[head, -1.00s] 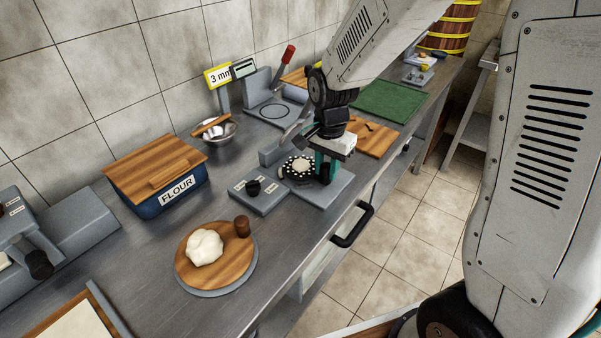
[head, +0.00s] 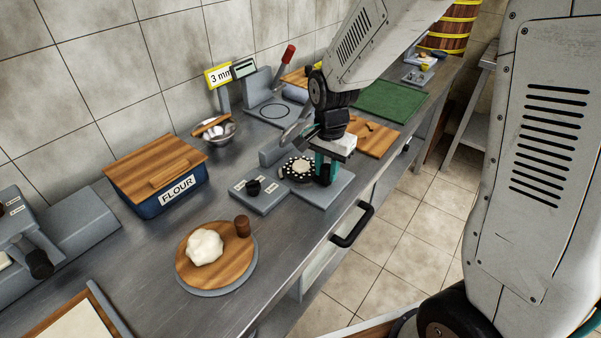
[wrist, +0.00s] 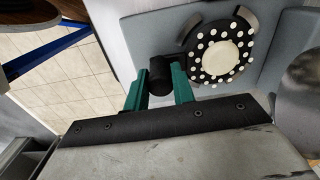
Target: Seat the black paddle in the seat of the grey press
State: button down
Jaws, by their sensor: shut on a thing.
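The black paddle (wrist: 218,55) is a dark round disc with a ring of white dots and a pale round centre, and its short black handle (wrist: 160,77) points left in the wrist view. My gripper (wrist: 160,88), with teal fingers, is shut on that handle. The disc also shows in the head view (head: 298,169), left of my gripper (head: 326,172). The grey press (head: 325,191) has a flat base under the disc. Curved grey pieces (wrist: 246,15) of its seat stand around the disc's edge. I cannot tell whether the disc is fully down between them.
A grey block (head: 257,202) with labels and a black knob stands left of the press. A raised rounded metal part (wrist: 305,80) is close beside the disc. A flour box (head: 160,190), a round board with dough (head: 218,278) and a green mat (head: 390,103) are farther off.

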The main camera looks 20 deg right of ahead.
jog(key=shift+f, duration=0.5)
dwell(0.3)
jog(key=c, duration=1.4)
grip_release()
jog(key=shift+s+d, duration=0.15)
jog(key=shift+s, duration=0.05)
jog(key=shift+r, duration=0.35)
jog(key=shift+w+a+r, duration=0.15)
jog(key=shift+r, duration=0.8)
jog(key=shift+w+a+r, duration=0.1)
jog(key=shift+w+r, duration=0.1)
jog(key=shift+r, duration=0.8)
jog(key=shift+w+a+r, duration=0.15)
jog(key=shift+r, duration=0.8)
jog(key=shift+r, duration=0.2)
